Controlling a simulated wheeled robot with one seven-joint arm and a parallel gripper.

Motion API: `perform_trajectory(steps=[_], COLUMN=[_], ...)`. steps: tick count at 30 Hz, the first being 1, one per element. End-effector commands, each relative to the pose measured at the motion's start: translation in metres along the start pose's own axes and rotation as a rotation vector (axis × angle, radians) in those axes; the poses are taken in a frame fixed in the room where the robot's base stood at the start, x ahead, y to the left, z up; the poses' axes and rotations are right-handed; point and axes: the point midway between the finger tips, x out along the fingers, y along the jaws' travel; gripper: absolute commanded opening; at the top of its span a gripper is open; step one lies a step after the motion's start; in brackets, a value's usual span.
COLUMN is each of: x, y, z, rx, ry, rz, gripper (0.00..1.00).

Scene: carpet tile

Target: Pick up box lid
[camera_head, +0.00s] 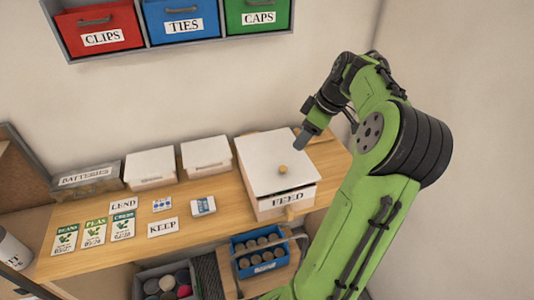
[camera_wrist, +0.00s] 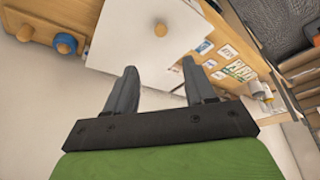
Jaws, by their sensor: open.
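The box lid (camera_head: 272,155) is a flat white panel with a round wooden knob (camera_head: 283,169) near its front. It lies on the white box labelled FEED (camera_head: 285,205) at the right of the shelf. In the wrist view the white lid (camera_wrist: 140,52) fills the upper middle, with its knob (camera_wrist: 160,29) beyond my fingertips.
White boxes (camera_head: 206,155) and a grey BATTERIES bin (camera_head: 90,177) stand left of the FEED box. Cards (camera_head: 163,228) lie on the wooden shelf. A blue crate (camera_head: 262,255) sits lower in front. Red, blue and green bins (camera_head: 183,20) hang above.

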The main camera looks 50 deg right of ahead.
Motion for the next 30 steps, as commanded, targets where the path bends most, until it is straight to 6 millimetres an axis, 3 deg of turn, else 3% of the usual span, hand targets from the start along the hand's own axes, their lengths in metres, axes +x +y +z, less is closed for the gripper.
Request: perform_trajectory(steps=[1,7,14,19,22,28,30], x=[0.017,0.068,0.098,0.13,0.141,0.142,0.142], y=[-0.002,-0.002,-0.001,-0.001,-0.001,0.0,0.0], z=[0.001,0.001,0.002,0.003,0.004,0.004,0.004], rx=[-0.003,0.0,0.002,0.0,0.001,0.001,0.001], ry=[-0.002,-0.002,-0.002,-0.002,-0.003,-0.003,-0.003], rz=[-0.007,-0.006,-0.003,-0.005,-0.003,0.0,0.0], gripper=[0.54,0.54,0.54,0.54,0.54,0.54,0.47])
